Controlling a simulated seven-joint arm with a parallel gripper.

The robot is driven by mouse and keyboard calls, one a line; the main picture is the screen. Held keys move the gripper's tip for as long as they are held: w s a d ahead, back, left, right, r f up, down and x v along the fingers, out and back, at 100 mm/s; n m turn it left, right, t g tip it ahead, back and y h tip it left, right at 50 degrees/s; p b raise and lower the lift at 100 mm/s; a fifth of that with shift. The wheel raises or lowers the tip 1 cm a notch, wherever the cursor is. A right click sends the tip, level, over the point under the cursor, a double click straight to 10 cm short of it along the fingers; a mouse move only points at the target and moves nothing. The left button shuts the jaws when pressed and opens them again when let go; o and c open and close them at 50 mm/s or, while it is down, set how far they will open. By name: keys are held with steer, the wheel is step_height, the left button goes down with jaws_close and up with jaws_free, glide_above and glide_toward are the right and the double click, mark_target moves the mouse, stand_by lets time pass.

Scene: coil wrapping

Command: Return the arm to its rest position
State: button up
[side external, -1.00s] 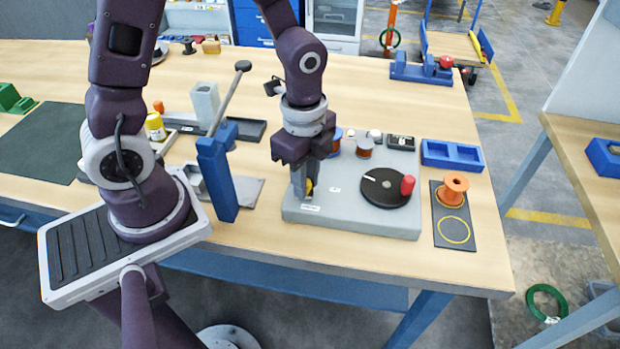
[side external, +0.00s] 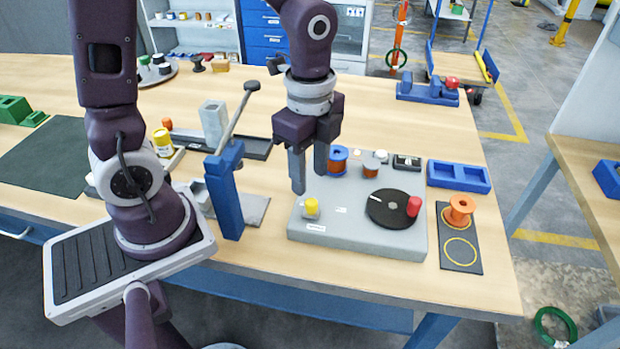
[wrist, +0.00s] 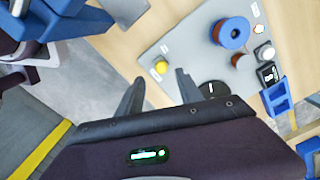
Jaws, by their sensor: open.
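My gripper (side external: 309,172) is open and empty. It hangs above the left part of the grey coil-winding base (side external: 345,238), fingers pointing down, apart from the base. In the wrist view my two fingers (wrist: 158,92) are spread with nothing between them. A yellow knob (side external: 311,206) stands on the base just below the fingers; it also shows in the wrist view (wrist: 161,67). The base carries a black turntable (side external: 388,210) with a red handle (side external: 414,206), and a blue-flanged copper spool (side external: 338,159). An orange spool (side external: 460,210) stands on a dark mat (side external: 460,263) at the right.
A blue post with a grey lever (side external: 228,185) stands on the table left of the base. A blue two-slot tray (side external: 458,176) lies to the right, and a blue fixture (side external: 428,90) is at the back edge. The wooden table behind the base (side external: 385,120) is clear.

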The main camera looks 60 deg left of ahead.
steer(key=s+a+r+n+t, duration=0.2)
steer(key=s+r+n+t, duration=0.3)
steer(key=s+r+n, duration=0.5)
step_height(320, 180, up, 2)
steer(key=n, duration=0.4)
steer(key=shift+s+t, duration=0.3)
